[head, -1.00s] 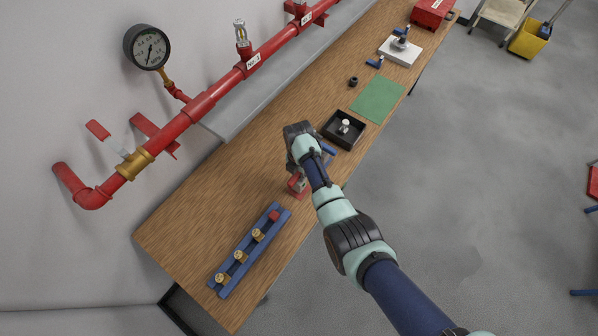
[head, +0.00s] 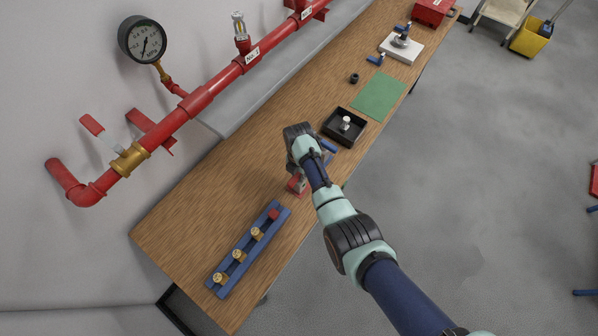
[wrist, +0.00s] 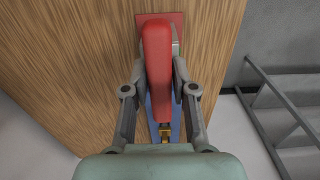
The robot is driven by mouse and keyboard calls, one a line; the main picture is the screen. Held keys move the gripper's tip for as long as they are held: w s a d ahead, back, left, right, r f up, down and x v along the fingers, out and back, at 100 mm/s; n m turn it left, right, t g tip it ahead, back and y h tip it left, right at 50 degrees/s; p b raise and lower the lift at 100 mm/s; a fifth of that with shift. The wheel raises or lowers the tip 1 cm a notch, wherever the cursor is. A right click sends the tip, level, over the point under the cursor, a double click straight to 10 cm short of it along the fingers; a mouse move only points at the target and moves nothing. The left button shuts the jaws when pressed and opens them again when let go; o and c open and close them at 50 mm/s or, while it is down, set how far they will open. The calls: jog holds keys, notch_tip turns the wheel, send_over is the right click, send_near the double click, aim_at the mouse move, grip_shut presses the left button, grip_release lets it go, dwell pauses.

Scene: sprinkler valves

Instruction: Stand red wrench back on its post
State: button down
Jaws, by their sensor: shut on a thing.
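The red wrench (wrist: 157,65) shows in the wrist view as a long red bar between my two grey fingers. My gripper (wrist: 160,85) is shut on it, one finger along each side. A flat red plate (wrist: 176,18) shows beyond the far end of the wrench, on the wooden table. In the head view my gripper (head: 299,172) is above the table near its front edge, with a small red part (head: 296,186) just below it. My gripper hides most of this spot, so I cannot tell whether the wrench touches a post.
A blue rack (head: 247,250) with several brass fittings lies in front on the wooden table (head: 190,215). A black tray (head: 331,133) with a white-topped piece and a green mat (head: 378,98) lie farther back. Red pipework (head: 204,98) runs along the wall.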

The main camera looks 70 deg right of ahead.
jog(key=shift+f, duration=0.15)
jog(key=c, duration=0.9)
grip_release()
jog(key=shift+o, duration=0.2)
notch_tip(320, 180, up, 12)
